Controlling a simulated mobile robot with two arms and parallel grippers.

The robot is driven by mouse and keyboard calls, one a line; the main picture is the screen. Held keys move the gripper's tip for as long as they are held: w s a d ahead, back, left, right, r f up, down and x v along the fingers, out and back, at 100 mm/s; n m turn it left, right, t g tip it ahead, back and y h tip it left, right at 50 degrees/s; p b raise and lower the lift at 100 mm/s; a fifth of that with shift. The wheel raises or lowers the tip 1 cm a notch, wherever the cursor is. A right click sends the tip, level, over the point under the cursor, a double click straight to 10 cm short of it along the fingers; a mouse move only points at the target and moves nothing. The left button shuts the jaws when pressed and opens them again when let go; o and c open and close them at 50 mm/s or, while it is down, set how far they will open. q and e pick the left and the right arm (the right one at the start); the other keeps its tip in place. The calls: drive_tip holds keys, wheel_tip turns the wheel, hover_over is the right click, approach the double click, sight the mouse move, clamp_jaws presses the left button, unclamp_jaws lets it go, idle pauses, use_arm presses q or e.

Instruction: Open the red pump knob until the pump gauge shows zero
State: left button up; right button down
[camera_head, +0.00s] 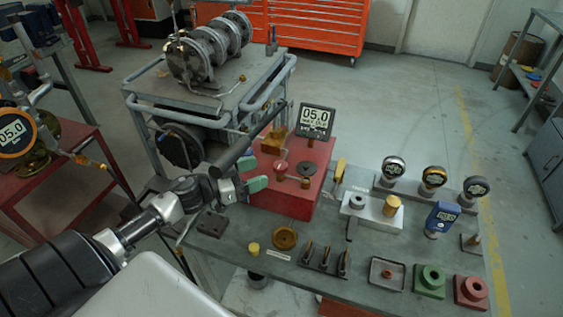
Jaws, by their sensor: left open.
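The red pump box (287,203) stands on the workbench. A red knob (281,166) is on its top, with a dark round knob (306,168) to the right. The pump gauge (316,118) is a dark square display at the back of the box and appears to read 05.0. My left gripper (252,174) is open and empty, with green fingertips, just left of the red knob and apart from it. My right gripper is not in view.
The workbench (225,248) holds several small fittings, a tray (388,274) and a blue meter (441,218) to the right. Several round gauges (433,177) stand behind them. A pipe frame (210,100) is behind the pump. Another gauge (14,132) at left reads 05.0.

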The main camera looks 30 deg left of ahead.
sight(274, 166)
use_arm(q)
drive_tip(key=x, duration=0.6)
drive_tip(key=shift+w+d+p, duration=0.1)
drive_tip(key=shift+w+p, duration=0.15)
drive_tip(key=shift+p, duration=0.15)
drive_tip(key=shift+w+d, duration=0.2)
drive_tip(key=shift+w, duration=0.15)
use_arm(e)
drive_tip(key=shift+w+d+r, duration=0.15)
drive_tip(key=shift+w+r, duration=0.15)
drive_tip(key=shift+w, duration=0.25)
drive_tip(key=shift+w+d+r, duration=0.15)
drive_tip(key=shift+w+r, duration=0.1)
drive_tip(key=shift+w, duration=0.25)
